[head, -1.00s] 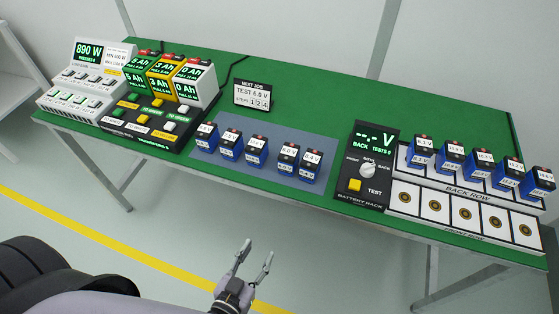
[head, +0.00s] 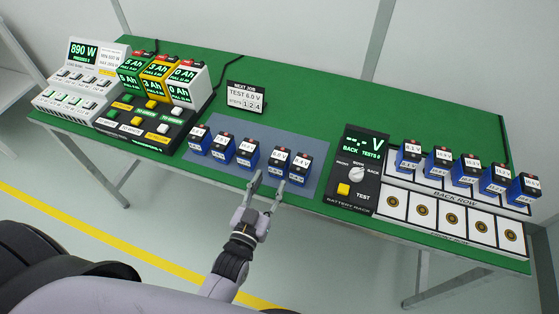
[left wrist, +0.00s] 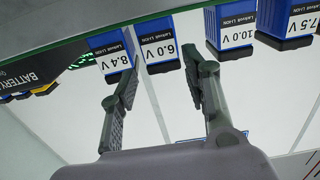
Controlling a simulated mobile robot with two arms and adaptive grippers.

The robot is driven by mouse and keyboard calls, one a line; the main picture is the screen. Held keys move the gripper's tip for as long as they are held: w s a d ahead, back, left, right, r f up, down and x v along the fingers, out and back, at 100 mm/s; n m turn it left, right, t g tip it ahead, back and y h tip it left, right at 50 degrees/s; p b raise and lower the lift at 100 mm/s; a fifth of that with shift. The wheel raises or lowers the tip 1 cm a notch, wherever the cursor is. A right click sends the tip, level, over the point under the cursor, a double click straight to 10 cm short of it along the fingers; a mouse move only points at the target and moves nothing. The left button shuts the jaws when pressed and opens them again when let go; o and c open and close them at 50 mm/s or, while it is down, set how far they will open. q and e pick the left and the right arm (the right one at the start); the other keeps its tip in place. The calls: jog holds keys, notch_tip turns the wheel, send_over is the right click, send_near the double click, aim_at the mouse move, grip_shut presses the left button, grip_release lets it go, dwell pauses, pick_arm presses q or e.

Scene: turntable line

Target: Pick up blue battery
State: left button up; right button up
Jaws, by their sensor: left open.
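Several blue batteries stand in a row on a grey-blue mat (head: 228,168) near the table's front edge. The two at the row's right end, labelled 6.0 V (head: 276,163) and 8.4 V (head: 299,171), are closest to my left gripper (head: 267,184). The gripper is open and empty at the table edge, its fingers pointing toward them. In the left wrist view the picture is upside down; the 8.4 V battery (left wrist: 112,46) and 6.0 V battery (left wrist: 159,47) show beyond the open fingers (left wrist: 163,75), with 10.0 V (left wrist: 232,27) and 7.5 V (left wrist: 289,22) to the right. My right gripper is not in view.
A black battery rack panel (head: 357,185) with a dial and yellow button stands to the right. More blue batteries stand on the white back row (head: 450,187). A job sign (head: 246,98) stands behind the mat. Control boxes (head: 150,115) fill the left. Green table behind is clear.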

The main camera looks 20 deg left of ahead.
aim_at(275, 170)
pick_arm(q)
jog(key=shift+w+f+p, duration=0.2)
jog(key=shift+w+p, duration=0.1)
jog(key=shift+w, duration=1.05)
jog(key=shift+w+f+p, duration=0.2)
jog(key=shift+w+p, duration=0.1)
jog(key=shift+w, duration=1.05)
jog(key=shift+s, duration=0.1)
jog(key=shift+c, duration=0.3)
jog(key=shift+r, duration=0.1)
grip_shut()
